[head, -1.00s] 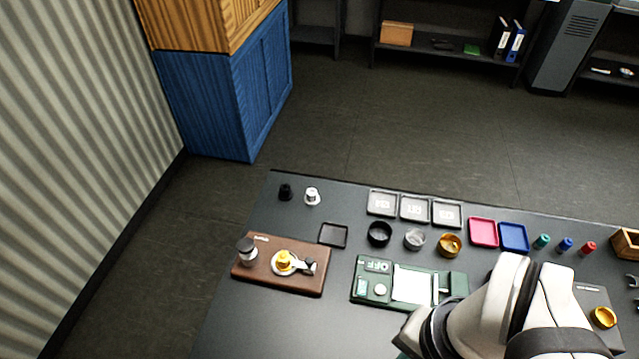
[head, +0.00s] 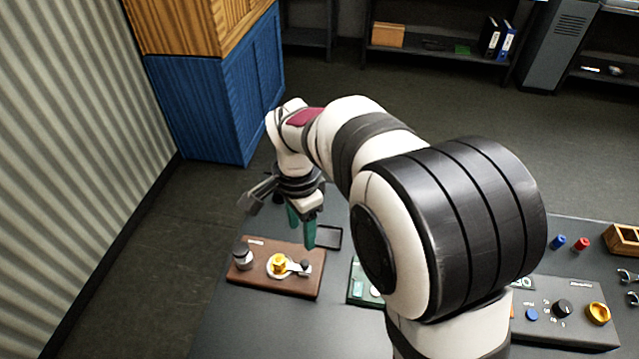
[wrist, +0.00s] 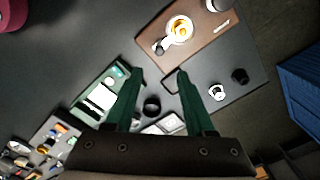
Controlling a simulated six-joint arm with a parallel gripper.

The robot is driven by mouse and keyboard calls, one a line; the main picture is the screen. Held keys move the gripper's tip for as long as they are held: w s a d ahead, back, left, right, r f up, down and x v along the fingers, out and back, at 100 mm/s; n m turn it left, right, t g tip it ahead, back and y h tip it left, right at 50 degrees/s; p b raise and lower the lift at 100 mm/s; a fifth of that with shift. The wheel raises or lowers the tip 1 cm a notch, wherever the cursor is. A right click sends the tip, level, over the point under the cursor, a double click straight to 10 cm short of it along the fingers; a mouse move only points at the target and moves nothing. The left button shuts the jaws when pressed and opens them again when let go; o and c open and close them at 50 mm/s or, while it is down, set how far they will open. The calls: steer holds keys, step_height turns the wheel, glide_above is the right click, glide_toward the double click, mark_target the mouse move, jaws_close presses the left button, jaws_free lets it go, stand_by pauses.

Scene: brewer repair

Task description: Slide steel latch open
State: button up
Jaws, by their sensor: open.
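A brown board (head: 255,282) lies at the left of the dark table. It carries a round pale metal plate with a brass-coloured piece (head: 278,263) and a short metal arm with a dark knob (head: 304,266). These also show in the wrist view, with the brass piece (wrist: 180,26) near the top. I cannot tell for sure which part is the steel latch. My gripper (head: 302,228), with green fingers, is open and empty. It hangs above the table by the board's back right, near a small dark tray (head: 335,238). In the wrist view my gripper (wrist: 161,75) touches nothing visible.
A grey-and-black jar (head: 243,256) stands on the board's left end. A green device (wrist: 92,96) is right of the board, mostly hidden by my arm in the head view. A white cup (wrist: 217,92) and black cup (wrist: 239,75) stand behind the board.

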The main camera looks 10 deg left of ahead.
mark_target(305, 263)
step_height(305, 263, down, 12)
steer(key=shift+r, duration=0.2)
jaws_close()
stand_by(1.3)
